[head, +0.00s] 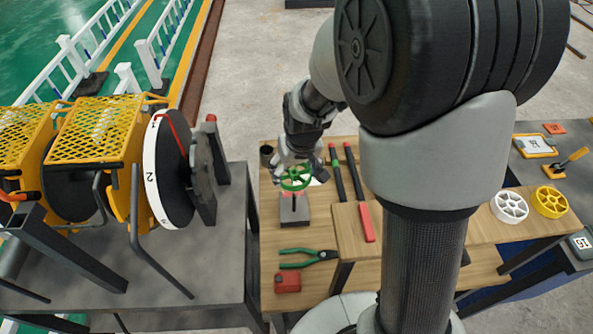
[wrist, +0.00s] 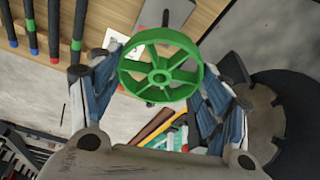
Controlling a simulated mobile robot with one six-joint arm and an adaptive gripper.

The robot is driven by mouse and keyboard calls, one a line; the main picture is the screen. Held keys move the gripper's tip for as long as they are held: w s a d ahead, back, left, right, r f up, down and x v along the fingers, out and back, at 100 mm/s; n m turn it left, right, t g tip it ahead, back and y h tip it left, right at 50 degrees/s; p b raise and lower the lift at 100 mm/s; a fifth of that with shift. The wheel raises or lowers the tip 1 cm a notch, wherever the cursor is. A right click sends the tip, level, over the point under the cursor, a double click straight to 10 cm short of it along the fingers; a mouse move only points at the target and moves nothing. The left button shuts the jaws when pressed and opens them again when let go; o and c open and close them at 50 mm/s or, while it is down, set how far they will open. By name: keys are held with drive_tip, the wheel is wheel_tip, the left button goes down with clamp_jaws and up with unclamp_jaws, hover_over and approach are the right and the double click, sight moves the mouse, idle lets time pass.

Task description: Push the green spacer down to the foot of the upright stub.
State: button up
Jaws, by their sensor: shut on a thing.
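The green spacer (head: 296,187) is a spoked wheel with a central hub. My gripper (head: 297,170) is shut on its rim, with one finger on each side. In the wrist view the spacer (wrist: 160,58) sits between the two fingers (wrist: 160,80). The upright stub (head: 294,203) is a short dark rod on a grey block (head: 295,220). In the head view the spacer is just above the stub. In the wrist view the stub (wrist: 165,18) shows beyond the spacer's rim, apart from the hub. I cannot tell the exact gap.
Green-handled pliers (head: 308,258) and a red block (head: 287,283) lie on the wooden bench in front. Red-and-green-handled tools (head: 357,190) lie to the right. White (head: 509,205) and yellow (head: 549,201) wheels lie farther right. A large reel on a grey table stands left.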

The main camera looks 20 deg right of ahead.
drive_tip(key=shift+a, duration=0.15)
drive_tip(key=b, duration=0.5)
hover_over(295, 205)
drive_tip(key=shift+f, duration=2.9)
drive_tip(key=shift+f+b, duration=4.3)
drive_tip(key=shift+f, duration=1)
drive_tip(key=o, duration=1)
